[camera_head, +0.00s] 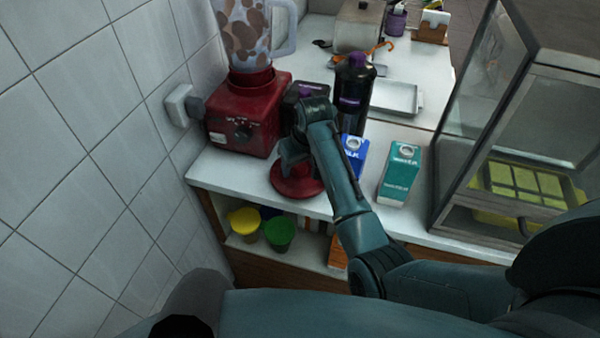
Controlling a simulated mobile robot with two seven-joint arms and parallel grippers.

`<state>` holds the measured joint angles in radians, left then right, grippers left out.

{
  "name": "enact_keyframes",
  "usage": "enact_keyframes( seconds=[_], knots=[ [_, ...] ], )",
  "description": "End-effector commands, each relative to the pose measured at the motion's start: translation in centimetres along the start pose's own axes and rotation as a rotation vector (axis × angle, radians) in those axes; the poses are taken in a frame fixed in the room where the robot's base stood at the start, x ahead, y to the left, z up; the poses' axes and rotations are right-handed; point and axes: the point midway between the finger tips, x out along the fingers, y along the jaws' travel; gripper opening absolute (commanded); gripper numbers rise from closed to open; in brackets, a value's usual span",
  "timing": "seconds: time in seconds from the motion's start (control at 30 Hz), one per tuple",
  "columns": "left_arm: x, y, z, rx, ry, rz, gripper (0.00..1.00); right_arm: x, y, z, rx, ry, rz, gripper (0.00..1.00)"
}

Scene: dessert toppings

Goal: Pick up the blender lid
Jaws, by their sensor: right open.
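The blender lid, a dark red round disc (298,188), lies on the white counter near its front edge. My right gripper (292,163) is above it, reaching in over the counter from the lower right. It is open, and its fingers hide part of the lid. I cannot tell whether the fingertips touch the lid. The blender (241,118) stands behind and to the left, with a red base and a clear patterned jar. My left gripper is not in view.
A blue carton (353,153) and a teal carton (399,175) stand right of my right arm. A black bottle (354,95) and a dark container stand behind. A glass case (500,120) bounds the right. Yellow and green cups (278,233) sit on the shelf below.

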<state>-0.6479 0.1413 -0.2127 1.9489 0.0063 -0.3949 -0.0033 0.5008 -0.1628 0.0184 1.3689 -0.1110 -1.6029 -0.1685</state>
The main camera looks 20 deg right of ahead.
Motion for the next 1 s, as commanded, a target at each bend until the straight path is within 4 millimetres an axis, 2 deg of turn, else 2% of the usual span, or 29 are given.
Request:
enact_keyframes(
  seconds=[0.07,0.63,1.0],
  knots=[
    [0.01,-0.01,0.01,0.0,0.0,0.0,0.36,-0.01,0.01,0.01,0.0,0.0,0.0,0.56],
    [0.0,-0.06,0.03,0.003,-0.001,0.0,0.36,-0.05,0.0,-0.01,0.0,0.0,0.0,0.1],
    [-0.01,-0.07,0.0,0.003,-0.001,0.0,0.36,-0.55,0.03,-0.49,-0.001,0.002,0.001,0.09]
  ],
)
